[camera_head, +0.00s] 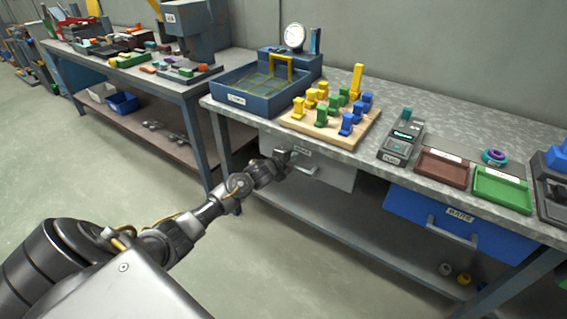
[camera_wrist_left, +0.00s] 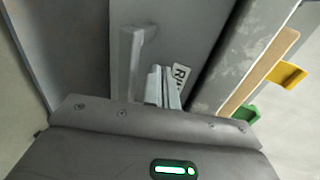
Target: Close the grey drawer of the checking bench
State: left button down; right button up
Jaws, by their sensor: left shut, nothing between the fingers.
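The checking bench (camera_head: 370,155) has a grey drawer (camera_head: 338,176) under its top, with a label and a bar handle on its front. The drawer front sits close under the bench edge; I cannot tell whether a gap is left. My left gripper (camera_head: 287,158) is shut and empty at the left part of the drawer front, by the handle, hiding part of it. In the left wrist view my shut fingers (camera_wrist_left: 166,86) point at the grey front (camera_wrist_left: 90,45), beside the handle (camera_wrist_left: 130,62) and partly over the label (camera_wrist_left: 182,74). Contact is unclear. My right gripper is out of view.
A blue drawer (camera_head: 420,216) with a handle is under the bench to the right. On top are a blue tray (camera_head: 243,98), a wooden board (camera_head: 330,132) with coloured blocks, a dark device (camera_head: 401,139), and brown (camera_head: 442,169) and green (camera_head: 501,189) trays. A lower shelf (camera_head: 340,215) runs underneath.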

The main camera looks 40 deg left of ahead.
pick_arm(q)
jog(key=v, duration=1)
jog(key=shift+f+p, duration=0.15)
jog(key=shift+p, duration=0.25)
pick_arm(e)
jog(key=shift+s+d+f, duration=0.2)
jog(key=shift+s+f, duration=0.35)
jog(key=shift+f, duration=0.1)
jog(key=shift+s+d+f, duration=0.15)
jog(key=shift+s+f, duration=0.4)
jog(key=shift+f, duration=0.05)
pick_arm(q)
jog(key=shift+s, duration=0.1)
